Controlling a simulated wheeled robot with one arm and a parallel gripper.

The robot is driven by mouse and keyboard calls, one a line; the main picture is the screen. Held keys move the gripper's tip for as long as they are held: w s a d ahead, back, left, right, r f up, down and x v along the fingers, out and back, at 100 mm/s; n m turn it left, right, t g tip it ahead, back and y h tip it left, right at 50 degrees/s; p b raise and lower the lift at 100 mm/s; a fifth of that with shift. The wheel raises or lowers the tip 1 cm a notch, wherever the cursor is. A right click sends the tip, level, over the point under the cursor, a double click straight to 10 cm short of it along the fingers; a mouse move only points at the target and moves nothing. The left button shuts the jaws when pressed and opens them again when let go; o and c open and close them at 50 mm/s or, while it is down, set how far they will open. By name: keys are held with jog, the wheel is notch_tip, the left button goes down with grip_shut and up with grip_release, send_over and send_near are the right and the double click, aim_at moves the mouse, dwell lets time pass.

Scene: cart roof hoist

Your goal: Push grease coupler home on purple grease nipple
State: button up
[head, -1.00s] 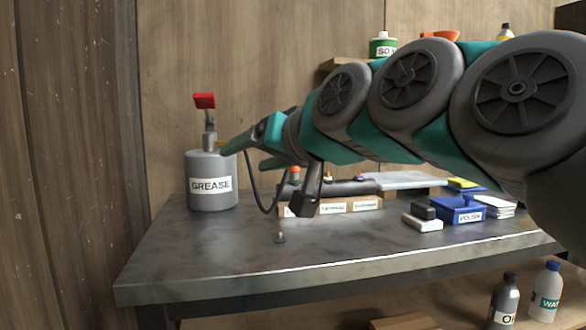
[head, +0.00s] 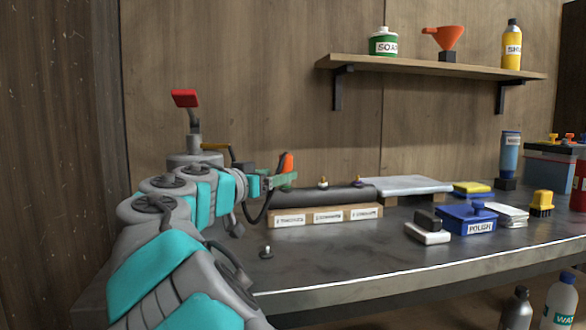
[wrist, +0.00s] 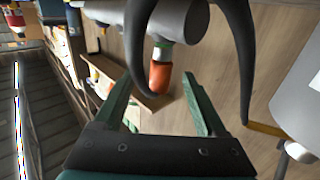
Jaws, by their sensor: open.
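An orange piece (head: 286,163), which looks like the grease coupler, stands at the left end of the dark cylinder (head: 330,195). In the wrist view the orange coupler (wrist: 160,75) shows beyond and between my fingers, with a green band between it and the cylinder (wrist: 180,18). A black hose (wrist: 137,45) curves to its outer end. I cannot tell how firmly it sits there. My gripper (head: 285,180) is open, near the coupler; both green fingers (wrist: 160,100) show, with nothing clasped. The purple nipple (head: 357,181) stands on the cylinder, right of another nipple (head: 323,182).
The grey grease pump (head: 195,159) with a red handle stands left, partly behind my arm. The front middle of the bench (head: 340,254) is clear.

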aim_at(282, 171)
jog(key=shift+x, duration=1.5)
jog(key=x, duration=0.2)
jog(key=r+p+x, duration=0.1)
jog(key=x, duration=0.2)
jog(key=shift+a+r, duration=0.1)
grip_shut()
